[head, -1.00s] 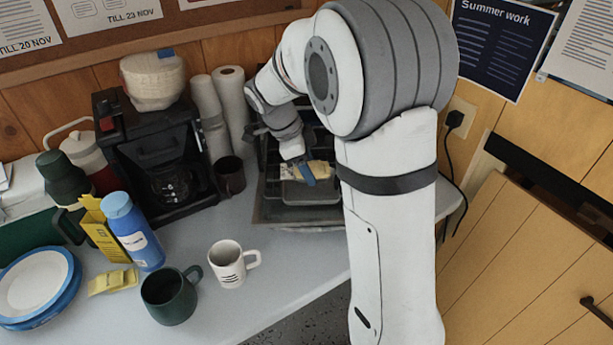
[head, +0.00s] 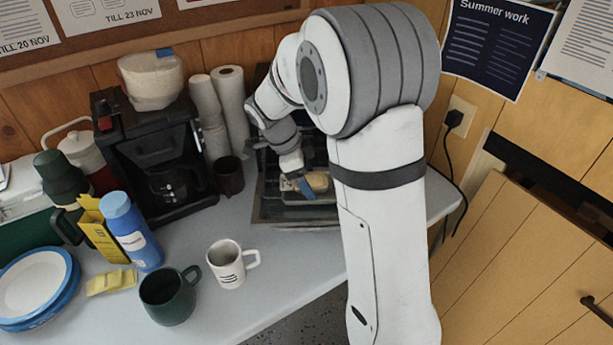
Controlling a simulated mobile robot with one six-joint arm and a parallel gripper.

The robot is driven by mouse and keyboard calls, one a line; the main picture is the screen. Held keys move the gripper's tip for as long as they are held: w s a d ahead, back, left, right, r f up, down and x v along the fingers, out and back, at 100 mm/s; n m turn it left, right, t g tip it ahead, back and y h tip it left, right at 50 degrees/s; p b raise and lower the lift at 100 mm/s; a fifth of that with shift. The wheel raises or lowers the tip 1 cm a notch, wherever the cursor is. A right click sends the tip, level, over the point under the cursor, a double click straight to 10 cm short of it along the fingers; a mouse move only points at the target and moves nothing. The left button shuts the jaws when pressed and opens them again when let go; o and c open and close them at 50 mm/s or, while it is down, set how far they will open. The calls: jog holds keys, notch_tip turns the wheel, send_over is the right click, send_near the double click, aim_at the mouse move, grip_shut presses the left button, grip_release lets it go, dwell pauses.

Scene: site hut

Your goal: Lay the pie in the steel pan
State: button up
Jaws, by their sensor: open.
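The pie (head: 318,181) is a small golden-brown oblong at the back right of the counter. It appears to lie in the steel pan (head: 313,198), a dark grey shallow pan that shows only in part.
The pan is within a dark rack or tray (head: 268,213) near the counter's edge. A dark mug (head: 229,176), paper rolls (head: 231,105) and a coffee maker (head: 155,160) stand to the left. A white mug (head: 227,270) and green mug (head: 168,298) stand in front.

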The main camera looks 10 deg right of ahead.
aim_at(289, 182)
jog(key=shift+r, duration=0.1)
jog(key=s+p+v, duration=0.1)
jog(key=v, duration=1)
jog(key=s+d+f+n+t+y, duration=0.1)
jog(key=s+d+n+y, duration=0.1)
jog(key=s+n, duration=0.8)
jog(key=s+d+f+n+t+y, duration=0.2)
jog(key=s+n, duration=0.8)
jog(key=shift+s, duration=0.35)
jog(key=shift+d+r, duration=0.1)
notch_tip(289, 182, up, 8)
jog(key=p, duration=0.7)
jog(key=shift+s+t, duration=0.2)
jog(key=shift+t, duration=0.1)
